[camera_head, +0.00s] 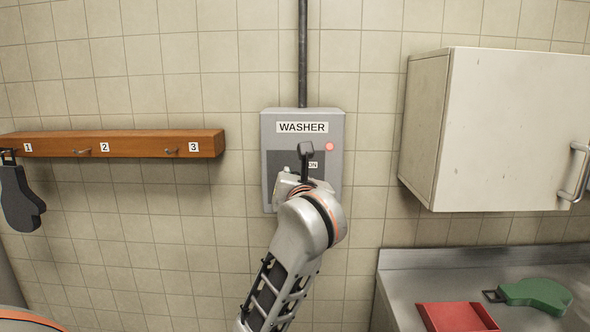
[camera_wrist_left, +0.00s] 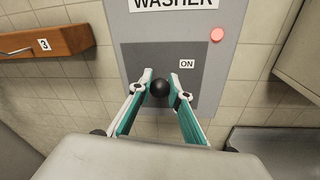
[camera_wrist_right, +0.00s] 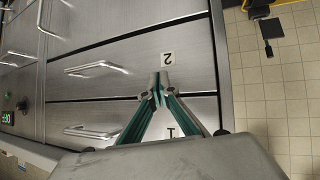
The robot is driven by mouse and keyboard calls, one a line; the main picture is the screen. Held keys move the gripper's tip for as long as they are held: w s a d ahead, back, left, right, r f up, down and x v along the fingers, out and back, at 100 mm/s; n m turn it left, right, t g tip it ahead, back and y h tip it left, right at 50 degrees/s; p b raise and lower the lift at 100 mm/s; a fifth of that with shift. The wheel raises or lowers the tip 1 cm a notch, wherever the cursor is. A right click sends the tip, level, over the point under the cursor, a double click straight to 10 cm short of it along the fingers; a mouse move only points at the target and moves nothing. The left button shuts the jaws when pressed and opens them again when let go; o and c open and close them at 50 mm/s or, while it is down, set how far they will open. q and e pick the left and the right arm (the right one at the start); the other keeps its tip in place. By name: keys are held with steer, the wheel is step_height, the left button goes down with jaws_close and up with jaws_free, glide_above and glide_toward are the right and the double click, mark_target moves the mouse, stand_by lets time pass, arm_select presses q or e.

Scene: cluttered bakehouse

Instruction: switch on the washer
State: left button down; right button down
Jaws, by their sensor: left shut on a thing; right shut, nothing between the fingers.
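The grey washer box (camera_head: 335,185) is on the tiled wall, marked WASHER, with a pinkish-red lamp (camera_head: 329,147). It fills the top of the left wrist view (camera_wrist_left: 232,75), with the lamp (camera_wrist_left: 217,34) and an ON label (camera_wrist_left: 187,64) on it. My right gripper (camera_wrist_right: 160,88) is shut and empty before steel drawers.
A wooden rail (camera_head: 130,144) with numbered hooks is left of the box. Drawers (camera_wrist_right: 130,40) face my right gripper.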

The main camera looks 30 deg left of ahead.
arm_select(q)
steer(key=shift+r, duration=0.1)
steer(key=c, duration=1.9)
jaws_free()
steer(key=shift+v, duration=3.75)
